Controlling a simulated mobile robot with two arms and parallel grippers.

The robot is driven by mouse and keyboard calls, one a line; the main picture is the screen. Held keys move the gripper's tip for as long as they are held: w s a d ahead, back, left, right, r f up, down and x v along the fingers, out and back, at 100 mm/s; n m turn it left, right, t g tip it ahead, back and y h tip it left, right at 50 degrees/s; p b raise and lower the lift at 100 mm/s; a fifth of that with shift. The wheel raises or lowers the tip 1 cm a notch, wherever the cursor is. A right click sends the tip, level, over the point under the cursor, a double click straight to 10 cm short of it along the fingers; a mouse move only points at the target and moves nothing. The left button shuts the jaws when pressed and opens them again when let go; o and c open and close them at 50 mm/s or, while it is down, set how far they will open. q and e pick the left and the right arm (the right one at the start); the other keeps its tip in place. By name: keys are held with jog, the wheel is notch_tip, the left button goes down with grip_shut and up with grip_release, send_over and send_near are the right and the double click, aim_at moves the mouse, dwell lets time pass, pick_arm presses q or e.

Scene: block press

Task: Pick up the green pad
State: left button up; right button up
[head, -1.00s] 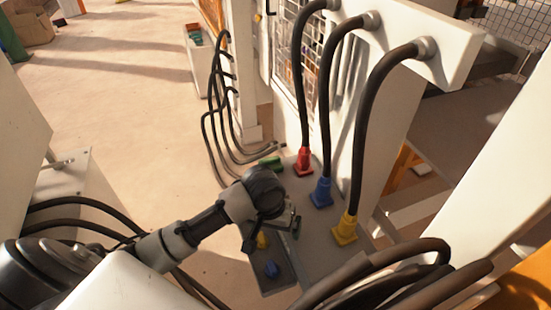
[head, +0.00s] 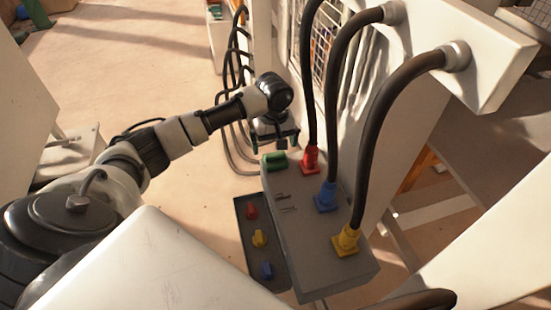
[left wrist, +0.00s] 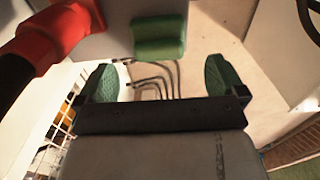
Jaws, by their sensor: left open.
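The green pad (head: 274,161) sits at the far left corner of the grey block's top in the head view. In the left wrist view the green pad (left wrist: 158,38) is at the top centre, lying on the grey surface. My left gripper (head: 275,143) is open and hangs just above and behind the pad in the head view. In the left wrist view its two fingers (left wrist: 160,78), with green inner faces, are spread wide with nothing between them. The pad is ahead of the fingertips and roughly centred on the gap. My right gripper is not in view.
Red (head: 310,158), blue (head: 326,197) and yellow (head: 346,240) plugs with thick dark hoses stand on the grey block (head: 315,275). A dark tray (head: 247,205) with red, yellow and blue pieces lies beside it. A white machine wall and mesh rise close behind.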

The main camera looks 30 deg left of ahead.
aim_at(275, 154)
pick_arm(q)
jog(key=f, duration=0.4)
jog(key=shift+s+d+f+p, duration=0.15)
jog(key=shift+d+f+p, duration=0.1)
jog(key=shift+p, duration=0.15)
jog(key=shift+f, duration=0.3)
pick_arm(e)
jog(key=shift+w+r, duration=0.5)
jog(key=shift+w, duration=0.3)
pick_arm(q)
jog(key=shift+c, duration=0.5)
jog(key=c, duration=0.9)
notch_tip(275, 154, up, 10)
jog(key=shift+r+b, duration=0.1)
jog(key=shift+b, duration=0.3)
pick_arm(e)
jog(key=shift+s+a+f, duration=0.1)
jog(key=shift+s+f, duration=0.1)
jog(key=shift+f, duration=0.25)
